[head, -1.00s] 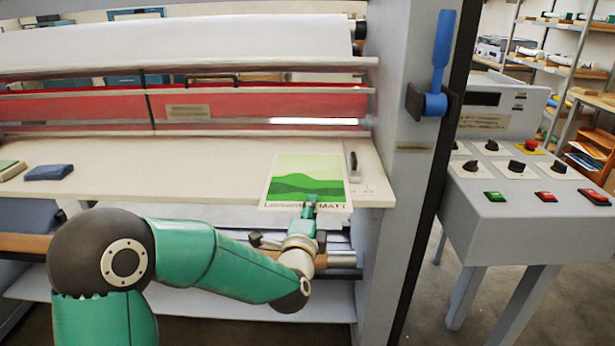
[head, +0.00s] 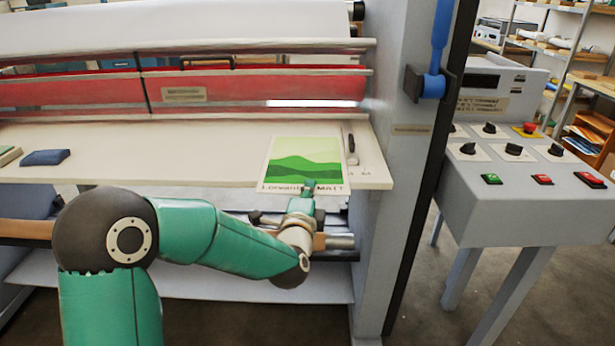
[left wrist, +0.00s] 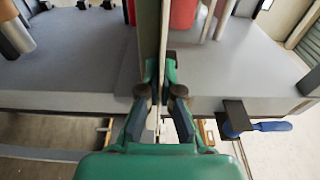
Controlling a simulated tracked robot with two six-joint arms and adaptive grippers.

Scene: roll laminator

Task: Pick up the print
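The print (head: 305,160), a sheet with green hills and a line of text along its near edge, lies flat on the cream feed table (head: 200,172). Its near edge reaches slightly past the table's front edge. My left gripper (head: 308,188) is at the middle of that near edge, one finger over the text. In the left wrist view, the fingers (left wrist: 160,80) are close together on either side of the thin edge-on sheet and look shut on it. The lower finger is hidden in the head view. My right gripper is out of view.
A blue block (head: 45,157) lies at the left of the table, and a small dark-handled tool (head: 351,148) lies right of the print. A grey cabinet post (head: 390,150) with a blue lever (head: 437,55) stands close on the right, beside the control console (head: 530,205).

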